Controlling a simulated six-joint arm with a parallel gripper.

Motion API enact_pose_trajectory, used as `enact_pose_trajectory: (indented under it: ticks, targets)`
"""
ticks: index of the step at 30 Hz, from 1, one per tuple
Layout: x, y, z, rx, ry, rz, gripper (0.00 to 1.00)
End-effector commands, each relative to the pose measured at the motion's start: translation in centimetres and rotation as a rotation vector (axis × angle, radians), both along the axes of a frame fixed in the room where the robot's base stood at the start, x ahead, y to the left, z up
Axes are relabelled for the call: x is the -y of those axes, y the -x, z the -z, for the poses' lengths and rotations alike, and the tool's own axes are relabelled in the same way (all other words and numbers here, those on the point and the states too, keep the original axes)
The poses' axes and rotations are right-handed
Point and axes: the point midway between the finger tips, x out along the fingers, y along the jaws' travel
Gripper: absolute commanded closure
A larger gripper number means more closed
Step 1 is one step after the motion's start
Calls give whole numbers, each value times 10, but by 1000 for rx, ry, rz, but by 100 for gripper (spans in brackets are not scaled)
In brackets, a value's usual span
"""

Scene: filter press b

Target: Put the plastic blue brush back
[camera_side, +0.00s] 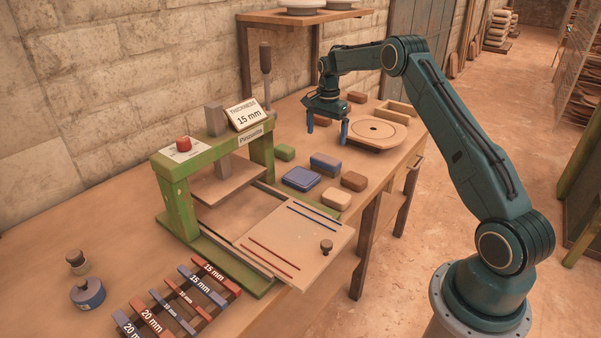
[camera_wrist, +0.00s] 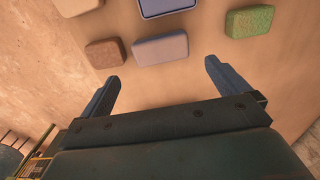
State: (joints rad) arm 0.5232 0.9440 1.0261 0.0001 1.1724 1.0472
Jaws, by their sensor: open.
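A blue block with a brownish top (camera_side: 325,163), possibly the blue brush, lies on the bench; it shows as a blue-grey block in the wrist view (camera_wrist: 160,48). I see no bristles or handle to confirm it. A flat, rimmed blue tray-like piece (camera_side: 300,178) lies just in front of it, partly cut off in the wrist view (camera_wrist: 168,8). My gripper (camera_side: 327,128) hangs above the bench behind the blue block, fingers pointing down. In the wrist view its fingers (camera_wrist: 160,72) are wide apart with nothing between them.
A green block (camera_side: 284,152), a brown block (camera_side: 354,181) and a tan block (camera_side: 337,200) surround the blue pieces. A round board (camera_side: 375,130) lies right of my gripper. The green press (camera_side: 180,205) stands front left. Brown blocks (camera_side: 357,97) lie farther back.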

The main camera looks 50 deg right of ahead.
Motion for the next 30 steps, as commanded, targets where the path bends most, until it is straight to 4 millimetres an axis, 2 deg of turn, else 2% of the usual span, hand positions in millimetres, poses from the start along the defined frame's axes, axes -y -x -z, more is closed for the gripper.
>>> enact_pose_trajectory:
  ticks: [11,16,23,30]
  targets:
    - [-1,0,-1,2,1,-2,0]
    - [-8,0,-14,11,7,-33,0]
    - [-39,6,-58,44,27,-151,0]
    - [-87,27,-116,92,60,-333,0]
